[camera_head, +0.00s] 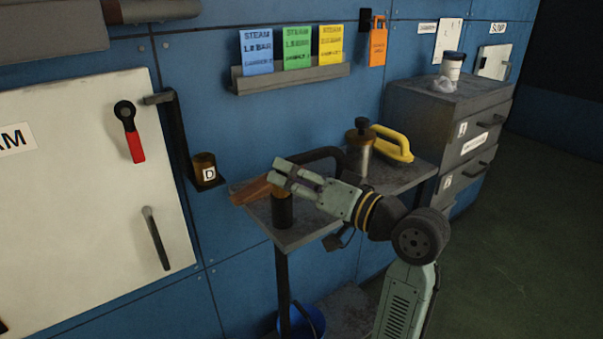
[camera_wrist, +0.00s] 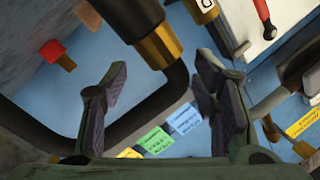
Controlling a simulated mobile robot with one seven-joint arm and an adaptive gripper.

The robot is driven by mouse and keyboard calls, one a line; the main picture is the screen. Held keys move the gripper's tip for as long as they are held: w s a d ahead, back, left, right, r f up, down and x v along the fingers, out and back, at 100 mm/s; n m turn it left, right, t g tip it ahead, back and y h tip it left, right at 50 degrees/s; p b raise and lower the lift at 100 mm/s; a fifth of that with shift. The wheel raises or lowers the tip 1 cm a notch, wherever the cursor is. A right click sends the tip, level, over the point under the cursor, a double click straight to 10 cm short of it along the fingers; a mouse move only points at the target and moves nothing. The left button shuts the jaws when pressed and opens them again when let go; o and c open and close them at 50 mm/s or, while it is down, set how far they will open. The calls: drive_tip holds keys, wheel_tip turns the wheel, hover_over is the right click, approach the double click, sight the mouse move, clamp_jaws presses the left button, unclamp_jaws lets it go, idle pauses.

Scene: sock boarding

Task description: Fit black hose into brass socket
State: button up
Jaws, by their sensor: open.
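My gripper (camera_head: 283,172) is open, its fingers pointing left over the small grey table. In the wrist view, my gripper (camera_wrist: 162,68) has its two fingers spread wide. A thick black hose (camera_head: 320,155) arches just behind the fingers. It also shows in the wrist view (camera_wrist: 126,127), curving across the space between the fingers; I cannot tell its distance from them. A black cylinder with a brass collar (camera_wrist: 159,47) comes in from the top there. It may be the upright black cylinder (camera_head: 282,212) below my gripper. Whether that collar is the task's socket is unclear.
A brown cup marked D (camera_head: 206,171) sits on a wall bracket to the left. A metal canister (camera_head: 359,158) and a yellow handle (camera_head: 393,143) are on the grey table (camera_head: 305,236). A red lever (camera_head: 134,146) hangs on the white panel. A grey cabinet (camera_head: 450,130) stands at right.

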drive_tip(key=shift+x, duration=1.15)
drive_tip(key=shift+s, duration=0.1)
drive_tip(key=c, duration=0.9)
drive_tip(key=shift+d, duration=0.1)
clamp_jaws()
